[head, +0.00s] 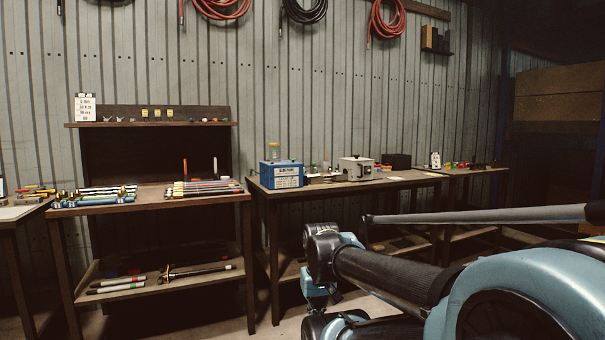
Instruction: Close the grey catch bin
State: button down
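I cannot pick out the grey catch bin with certainty. A small pale grey box-shaped unit (356,168) with dark knobs stands on the middle workbench (300,190); whether it is the bin or a machine, I cannot tell. My arm reaches in from the lower right and bends downward in front of this bench. The arm is well in front of and below the pale unit, apart from it. My gripper's fingers do not show; the arm's lower end is cut off or hidden at the bottom edge.
A blue labelled box (282,175) stands left of the pale unit, with a small jar behind. A black box (397,161) is to its right. A shelved bench (160,203) at left holds tools and rods. Coiled hoses (388,22) hang on the wall. A long grey bar crosses at right.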

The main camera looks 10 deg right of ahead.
aim_at(349, 170)
jog(key=u, duration=0.2)
jog(key=i, duration=1.1)
jog(key=z, duration=0.55)
jog(key=i, duration=0.6)
jog(key=z, duration=0.45)
